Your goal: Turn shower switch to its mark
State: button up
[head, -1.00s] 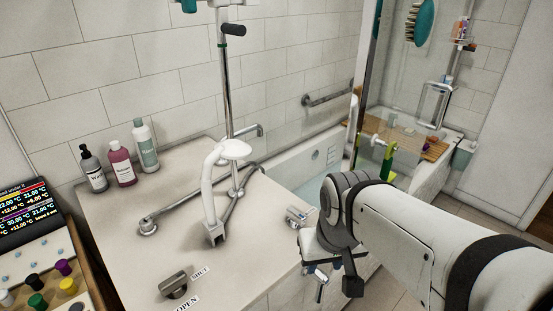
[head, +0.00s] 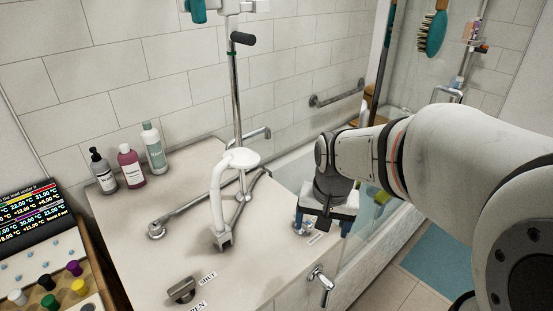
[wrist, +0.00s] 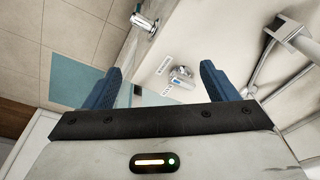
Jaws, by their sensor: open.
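A small chrome switch (head: 302,227) with a bluish part sits on the white counter near its right edge. Beside it lies a small white label (head: 316,238); the print is too small to read. In the wrist view the switch (wrist: 181,74) shows between and beyond my fingers, nearer the right one, with two labels to its left. My gripper (head: 322,226) points down over the counter edge. Its blue fingers are apart, with nothing between them, and no contact with the switch is visible. A second, darker lever (head: 182,290) stands at the front, by SHUT and OPEN labels.
A white shower handset (head: 222,195) and chrome pipes lie left of the switch. A chrome tap (head: 320,283) juts from the counter's front side. Several bottles (head: 130,165) stand at the back left. The bathtub lies beyond my gripper; a blue mat (head: 440,262) is on the floor.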

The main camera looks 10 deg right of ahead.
jog(key=shift+o, duration=0.3)
jog(key=w+f+m+p, duration=0.1)
jog(key=w+m+p, duration=0.1)
jog(key=w, duration=0.5)
jog(key=shift+w+m+g+p, duration=0.3)
jog(key=shift+w+m+g, duration=0.1)
jog(key=shift+m, duration=0.3)
jog(key=w+f+m, duration=0.1)
jog(key=w, duration=0.1)
jog(key=w+f+m+p, duration=0.1)
jog(key=w+f, duration=0.1)
jog(key=w+f+m+p, duration=0.1)
jog(key=w, duration=0.1)
jog(key=shift+w+a+f+m+g, duration=0.2)
jog(key=shift+w+f+m+g, duration=0.1)
jog(key=shift+w+f+g, duration=0.1)
jog(key=shift+w+f+p, duration=0.1)
jog(key=shift+f+p, duration=0.25)
jog(key=shift+f, duration=0.2)
notch_tip(320, 180, down, 7)
jog(key=shift+f+p, duration=0.1)
jog(key=shift+p, duration=0.5)
